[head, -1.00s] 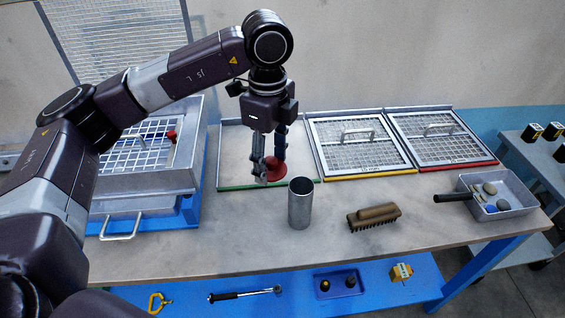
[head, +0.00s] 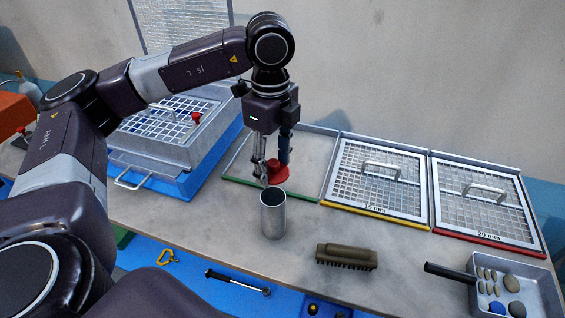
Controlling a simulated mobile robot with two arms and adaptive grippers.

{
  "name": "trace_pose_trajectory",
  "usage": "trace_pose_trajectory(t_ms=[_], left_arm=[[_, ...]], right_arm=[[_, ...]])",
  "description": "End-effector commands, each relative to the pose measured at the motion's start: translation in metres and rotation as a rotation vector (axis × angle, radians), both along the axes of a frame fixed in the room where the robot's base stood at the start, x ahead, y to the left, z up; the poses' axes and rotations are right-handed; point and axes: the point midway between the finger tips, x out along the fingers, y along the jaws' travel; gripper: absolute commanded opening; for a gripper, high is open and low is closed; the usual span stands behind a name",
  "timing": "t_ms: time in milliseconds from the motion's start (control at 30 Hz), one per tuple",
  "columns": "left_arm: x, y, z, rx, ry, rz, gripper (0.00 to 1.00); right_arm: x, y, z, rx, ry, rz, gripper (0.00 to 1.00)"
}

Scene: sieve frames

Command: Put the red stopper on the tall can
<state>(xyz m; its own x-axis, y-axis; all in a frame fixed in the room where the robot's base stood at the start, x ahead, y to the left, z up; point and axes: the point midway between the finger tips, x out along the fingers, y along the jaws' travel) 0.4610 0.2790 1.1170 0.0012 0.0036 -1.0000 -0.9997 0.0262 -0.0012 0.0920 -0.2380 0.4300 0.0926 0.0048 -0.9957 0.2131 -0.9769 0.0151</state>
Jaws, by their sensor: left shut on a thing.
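The tall can (head: 272,216) is an open-topped grey metal cylinder standing upright on the bench. My left gripper (head: 274,170) points down just behind the can and is shut on the red stopper (head: 279,174). The stopper is partly hidden by the gripper fingers. It shows over the green-edged frame, behind the can's rim and apart from it; I cannot tell its exact height. My right gripper is not in view.
A brush (head: 346,257) lies right of the can. A metal tray of stones (head: 545,290) is at far right. Mesh sieve frames (head: 380,178) lie behind. A sieve box (head: 165,140) stands at left. Bare bench (head: 215,205) lies left of the can.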

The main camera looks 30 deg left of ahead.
Motion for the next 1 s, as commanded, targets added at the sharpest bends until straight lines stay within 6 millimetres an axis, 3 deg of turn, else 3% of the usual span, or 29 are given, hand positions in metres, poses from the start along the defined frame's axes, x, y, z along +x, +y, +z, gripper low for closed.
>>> trace_pose_trajectory(t_ms=[300,500,1000], left_arm=[[0.000,0.000,0.000,0.000,0.000,0.000,0.29],[0.000,0.000,-0.003,-0.001,-0.001,0.000,0.29],[0.000,0.000,-0.044,0.000,0.000,-0.001,0.29]], right_arm=[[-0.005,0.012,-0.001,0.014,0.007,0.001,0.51],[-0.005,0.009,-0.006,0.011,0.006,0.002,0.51],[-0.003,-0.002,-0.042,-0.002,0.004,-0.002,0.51]])
